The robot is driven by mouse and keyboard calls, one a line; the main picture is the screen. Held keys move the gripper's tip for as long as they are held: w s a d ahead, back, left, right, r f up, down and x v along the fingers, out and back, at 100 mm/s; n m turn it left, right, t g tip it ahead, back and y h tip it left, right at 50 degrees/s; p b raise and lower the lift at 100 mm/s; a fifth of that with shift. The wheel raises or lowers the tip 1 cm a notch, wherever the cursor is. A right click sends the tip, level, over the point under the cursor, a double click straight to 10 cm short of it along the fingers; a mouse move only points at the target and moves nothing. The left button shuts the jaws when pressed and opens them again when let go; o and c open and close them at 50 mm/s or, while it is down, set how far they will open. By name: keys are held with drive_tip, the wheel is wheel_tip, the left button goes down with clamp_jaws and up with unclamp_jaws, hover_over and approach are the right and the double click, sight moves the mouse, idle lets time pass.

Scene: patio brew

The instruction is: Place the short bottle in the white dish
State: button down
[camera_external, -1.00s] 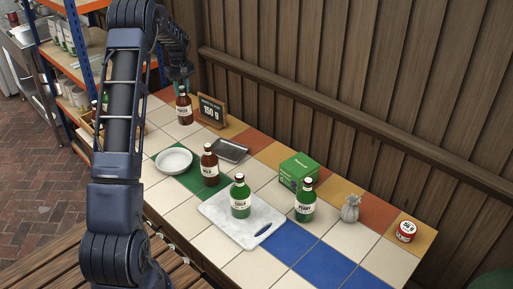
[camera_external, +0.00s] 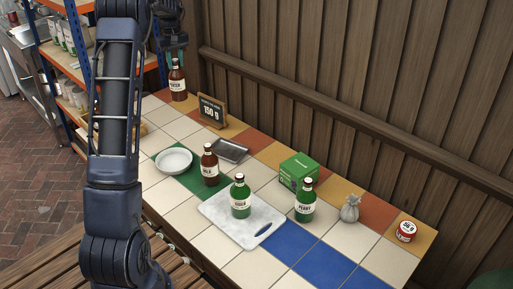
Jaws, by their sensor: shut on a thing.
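My gripper (camera_external: 176,57) is at the far left end of the tiled table, pointing down and shut on the neck of a brown bottle labelled PORTER (camera_external: 177,80). The bottle hangs upright, seemingly above the tiles. The round white dish (camera_external: 174,161) lies empty on green tiles, nearer the camera than the held bottle. A brown bottle labelled MILD (camera_external: 210,166) stands just right of the dish. A green CIDER bottle (camera_external: 240,197) stands on the marble board, and a green PERRY bottle (camera_external: 305,201) stands further right. The fingers are small and partly unclear.
A dark tray (camera_external: 232,151) and a "150 g" sign (camera_external: 212,111) stand behind the dish. The marble board (camera_external: 218,214), a green box (camera_external: 299,170), a grey sack (camera_external: 350,209) and a red-and-white tin (camera_external: 406,231) are to the right. A wooden wall (camera_external: 400,110) runs along the back.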

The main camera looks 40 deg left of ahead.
drive_tip(key=s+d+m, duration=0.6)
drive_tip(key=s+d, duration=0.4)
drive_tip(key=s, duration=0.3)
wheel_tip(320, 180, down, 20)
drive_tip(key=shift+s, duration=0.2)
drive_tip(key=c, duration=1.1)
unclamp_jaws()
wheel_tip(320, 180, up, 12)
drive_tip(key=shift+r, duration=0.1)
